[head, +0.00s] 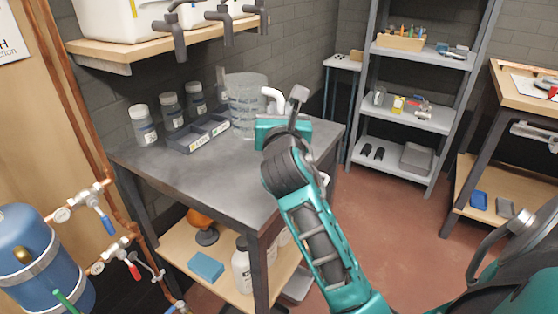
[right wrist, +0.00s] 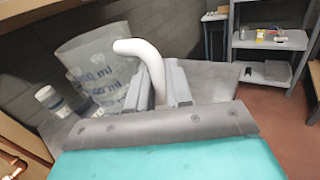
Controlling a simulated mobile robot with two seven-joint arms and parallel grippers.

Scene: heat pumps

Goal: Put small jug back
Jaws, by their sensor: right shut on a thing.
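A clear measuring jug (head: 247,98) with a white handle (head: 273,95) is at the back right of the dark grey workbench (head: 180,168). My right gripper (head: 272,117) is at the handle's side of the jug. In the right wrist view, its grey fingers (right wrist: 164,85) are shut on the white handle (right wrist: 152,62), and the clear jug (right wrist: 98,68) with printed ml marks is to the left. My gripper hides part of the jug, so I cannot tell whether its base touches the bench. My left gripper is not in view.
Several lidded jars (head: 143,125) and a dark divided tray (head: 200,134) stand left of the jug. A wooden shelf with taps (head: 160,47) overhangs the bench's back. A grey shelf rack (head: 410,115) stands at the right. The front of the bench top is clear.

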